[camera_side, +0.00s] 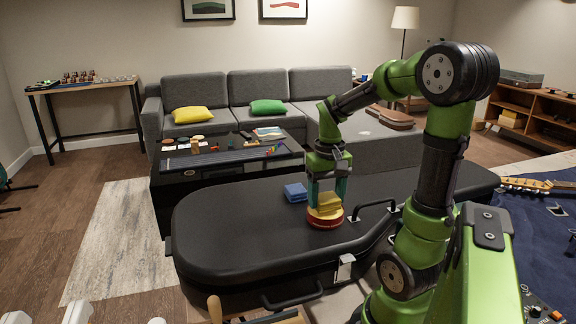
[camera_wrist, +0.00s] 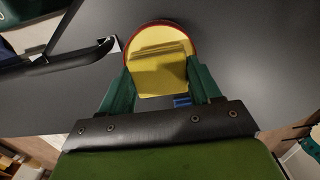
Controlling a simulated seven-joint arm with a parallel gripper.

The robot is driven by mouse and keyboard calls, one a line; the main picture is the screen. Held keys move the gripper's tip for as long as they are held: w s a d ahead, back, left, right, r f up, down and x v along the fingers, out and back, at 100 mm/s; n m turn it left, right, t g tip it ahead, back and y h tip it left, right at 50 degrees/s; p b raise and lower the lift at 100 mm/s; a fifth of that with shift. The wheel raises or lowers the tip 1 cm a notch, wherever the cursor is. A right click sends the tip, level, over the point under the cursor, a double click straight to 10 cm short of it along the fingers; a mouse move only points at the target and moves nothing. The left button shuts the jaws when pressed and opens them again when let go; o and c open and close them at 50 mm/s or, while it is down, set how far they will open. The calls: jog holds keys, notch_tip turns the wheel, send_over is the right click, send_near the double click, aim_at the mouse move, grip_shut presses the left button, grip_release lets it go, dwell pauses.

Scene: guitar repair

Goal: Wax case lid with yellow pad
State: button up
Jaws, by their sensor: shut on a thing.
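The black guitar case (camera_side: 235,225) lies flat with its lid shut. My gripper (camera_side: 327,194) points down over the lid, its green fingers shut on the yellow pad (camera_side: 329,201). The pad also shows between the fingers in the wrist view (camera_wrist: 160,76). Directly below the pad is a round red-rimmed tin (camera_side: 325,221) with yellow inside, standing on the lid; it also shows in the wrist view (camera_wrist: 163,38). The pad overlaps the tin's opening and looks in or just above it; I cannot tell if they touch.
A blue pad (camera_side: 295,192) lies on the lid just left of my gripper. The left part of the lid is clear. A low table (camera_side: 225,160) with small items stands behind the case.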

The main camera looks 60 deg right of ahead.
aim_at(326, 197)
jog(key=shift+f, duration=0.55)
dwell(1.4)
jog(key=shift+r, duration=0.1)
jog(key=shift+r, duration=3.45)
